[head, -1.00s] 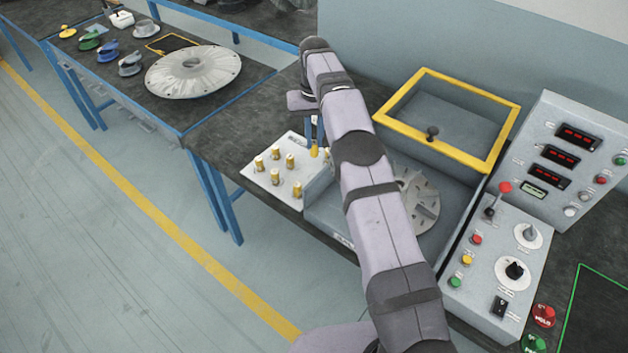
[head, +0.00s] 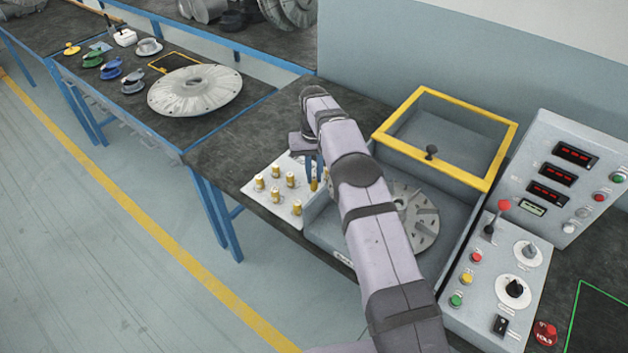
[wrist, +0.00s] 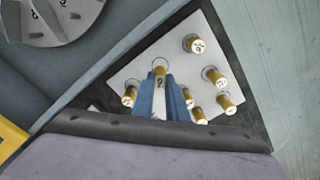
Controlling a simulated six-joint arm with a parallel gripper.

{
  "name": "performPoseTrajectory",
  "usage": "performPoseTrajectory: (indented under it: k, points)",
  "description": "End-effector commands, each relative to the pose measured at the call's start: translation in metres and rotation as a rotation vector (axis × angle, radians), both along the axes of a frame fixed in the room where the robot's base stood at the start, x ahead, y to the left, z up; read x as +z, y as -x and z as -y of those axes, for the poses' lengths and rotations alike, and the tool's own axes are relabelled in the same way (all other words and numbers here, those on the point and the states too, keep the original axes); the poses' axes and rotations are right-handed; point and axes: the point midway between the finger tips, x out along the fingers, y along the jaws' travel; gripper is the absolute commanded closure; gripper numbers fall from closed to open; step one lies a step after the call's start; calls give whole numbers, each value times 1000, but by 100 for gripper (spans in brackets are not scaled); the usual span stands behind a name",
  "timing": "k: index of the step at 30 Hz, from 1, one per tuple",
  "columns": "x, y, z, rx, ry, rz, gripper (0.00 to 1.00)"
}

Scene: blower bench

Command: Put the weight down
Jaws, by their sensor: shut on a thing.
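My gripper (head: 313,172) has blue fingers pointing down at the right side of the white weight board (head: 272,203). It is shut on a brass weight (head: 314,185), which looks upright. In the wrist view the fingers (wrist: 160,92) hold this weight (wrist: 159,70) over a printed ring on the board (wrist: 172,62). I cannot tell whether its base touches the board. Several other brass weights stand on the board, such as one at the left (head: 259,181) and one close beside the fingers (wrist: 129,96). My arm hides part of the board in the head view.
A grey housing with a bladed rotor (head: 418,222) is right of the board, below a yellow-framed open guard (head: 446,130). A control panel (head: 497,280) stands further right. A large metal disc (head: 195,91) lies on the left bench. The bench behind the board is clear.

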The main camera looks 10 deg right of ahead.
Motion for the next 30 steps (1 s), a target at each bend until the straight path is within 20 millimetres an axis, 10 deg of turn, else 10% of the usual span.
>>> performPoseTrajectory:
  k: [23,26,30]
  points:
    - [-38,0,0,0,0,-1,100]
    - [-37,0,0,0,0,-1,71]
    - [-37,0,0,0,0,-1,69]
